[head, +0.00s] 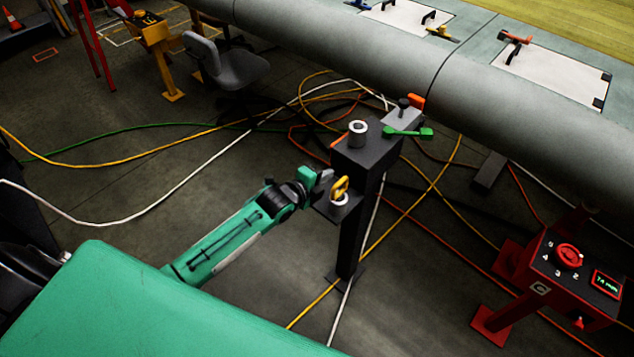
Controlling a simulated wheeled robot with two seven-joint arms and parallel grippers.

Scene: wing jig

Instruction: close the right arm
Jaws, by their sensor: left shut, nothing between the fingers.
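A dark post stand (352,215) rises from the floor in the middle. Its block top carries a white ring (358,131), and a green-handled lever arm (408,132) lies at its right side. A grey block with an orange end (416,101) is behind the lever. A yellow looped piece (340,187) stands in a pale ring on a low shelf at the post's left. My left gripper (324,184) is shut and empty, just left of the yellow piece; I cannot tell whether they touch. My right gripper is out of view.
A grey wing (400,55) with white panels and small clamps spans the top. A red console (570,275) with a dial stands at right. A yellow stand (155,40) and grey chair (228,62) are at upper left. Cables cross the floor.

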